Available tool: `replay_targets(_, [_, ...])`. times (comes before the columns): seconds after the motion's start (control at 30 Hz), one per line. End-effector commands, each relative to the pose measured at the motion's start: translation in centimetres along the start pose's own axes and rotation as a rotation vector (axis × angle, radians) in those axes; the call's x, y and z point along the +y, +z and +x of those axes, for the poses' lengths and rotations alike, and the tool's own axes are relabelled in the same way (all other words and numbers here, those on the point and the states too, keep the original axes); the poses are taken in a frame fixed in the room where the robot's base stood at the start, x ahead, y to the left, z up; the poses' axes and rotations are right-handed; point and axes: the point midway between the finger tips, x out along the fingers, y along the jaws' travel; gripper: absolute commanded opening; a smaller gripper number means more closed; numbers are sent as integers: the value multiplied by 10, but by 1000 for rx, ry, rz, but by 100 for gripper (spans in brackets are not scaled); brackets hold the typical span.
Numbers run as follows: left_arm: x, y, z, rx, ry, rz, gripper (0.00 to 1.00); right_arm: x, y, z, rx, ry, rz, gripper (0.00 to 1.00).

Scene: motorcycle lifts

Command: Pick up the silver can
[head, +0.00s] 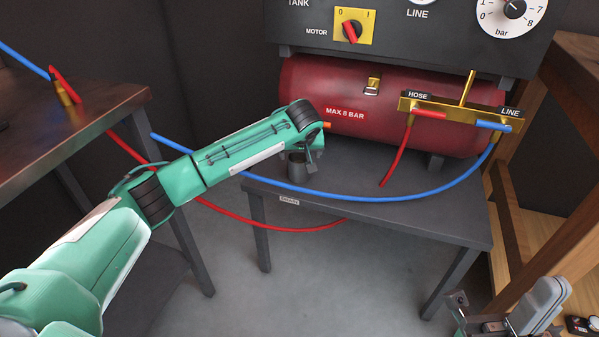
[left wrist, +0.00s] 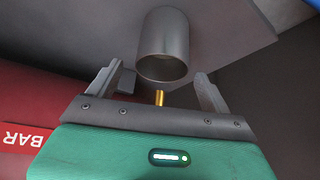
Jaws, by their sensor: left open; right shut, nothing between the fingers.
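The silver can (left wrist: 163,46) is a plain grey open cylinder in the left wrist view, centred just ahead of my left gripper (left wrist: 158,70). The gripper's two fingers stand apart to either side of the can's near end, and whether they touch it cannot be told. In the head view the can (head: 297,166) stands on the grey table, partly hidden under my left wrist. My left fingers are mostly hidden there. My right gripper (head: 482,325) is shut and empty at the bottom right of the head view, away from the can.
The grey table (head: 400,215) also bears a red tank (head: 400,105) behind the can. A blue hose (head: 350,198) runs along its front and a red hose (head: 270,227) hangs below. A brass manifold (head: 455,108) is at right. A brown-topped table (head: 70,130) stands left.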

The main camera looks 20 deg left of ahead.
Motion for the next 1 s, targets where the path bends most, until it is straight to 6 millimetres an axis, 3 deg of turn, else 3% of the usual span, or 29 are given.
replay_targets(0.03, [-3, 4, 13, 0, -3, 0, 83, 0, 0, -3, 16, -3, -1, 0])
replay_targets(0.17, [-3, 4, 29, -1, -2, 0, 83, 0, -2, 2, 44, -7, -2, 0])
replay_targets(0.4, [-2, 2, 31, 0, 1, 1, 83, 0, -2, 5, 47, -9, -2, 0])
replay_targets(0.43, [-2, 2, 31, 0, 1, 1, 81, 0, -2, 5, 47, -9, -2, 0])
replay_targets(0.67, [-2, 3, 31, 0, 0, 1, 36, 0, -2, 5, 47, -9, -1, 0])
replay_targets(0.77, [-2, 3, 31, 0, 0, 1, 29, 0, -2, 5, 47, -9, -1, 0])
replay_targets(1.0, [-2, 1, 29, 0, 1, 1, 29, 0, -2, 6, 49, -9, -1, 0])
